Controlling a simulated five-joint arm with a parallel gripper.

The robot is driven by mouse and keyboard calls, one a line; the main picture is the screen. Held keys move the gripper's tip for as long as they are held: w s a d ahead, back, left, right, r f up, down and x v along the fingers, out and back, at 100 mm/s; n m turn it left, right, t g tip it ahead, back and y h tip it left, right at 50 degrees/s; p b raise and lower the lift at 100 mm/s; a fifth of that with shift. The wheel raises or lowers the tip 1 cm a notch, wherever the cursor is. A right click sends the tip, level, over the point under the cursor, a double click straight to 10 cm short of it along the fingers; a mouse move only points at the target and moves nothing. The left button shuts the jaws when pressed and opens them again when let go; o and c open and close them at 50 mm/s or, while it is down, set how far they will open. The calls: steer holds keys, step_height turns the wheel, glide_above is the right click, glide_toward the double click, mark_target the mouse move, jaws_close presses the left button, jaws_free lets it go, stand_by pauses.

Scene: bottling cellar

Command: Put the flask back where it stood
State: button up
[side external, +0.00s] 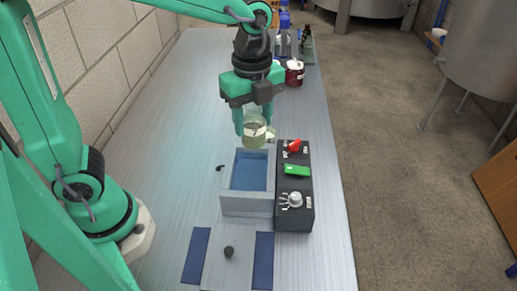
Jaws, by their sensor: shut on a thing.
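My gripper (253,124) points down and is shut on the flask (254,134), a clear glass vessel with pale yellowish liquid. The flask is upright, just beyond the far edge of the grey box (247,206) in the side view. Its upper part is hidden between the fingers. A small pale piece shows at its right; I cannot tell whether it belongs to the flask. The box is open at the top, with a blue floor (248,172) and nothing visible inside. I cannot tell how high the flask hangs above the table.
A black control unit (294,215) with a red knob, green switch and pale dial adjoins the box's right. A grey plate (228,268) with a black knob lies in front between blue strips (263,262). A red tin (295,73) and bottles (307,45) stand behind. The table's left is clear.

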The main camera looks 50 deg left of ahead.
steer(key=w+a+n, duration=0.2)
steer(key=w+a, duration=0.2)
steer(key=a, duration=0.4)
steer(key=w+a+n, duration=0.1)
steer(key=w+a, duration=0.4)
steer(key=a, duration=0.3)
step_height(320, 180, down, 13)
steer(key=shift+a, duration=0.4)
steer(key=shift+s, duration=0.1)
steer(key=shift+f, duration=1.9)
steer(key=shift+f, duration=0.8)
stand_by(0.9)
steer(key=o, duration=1.7)
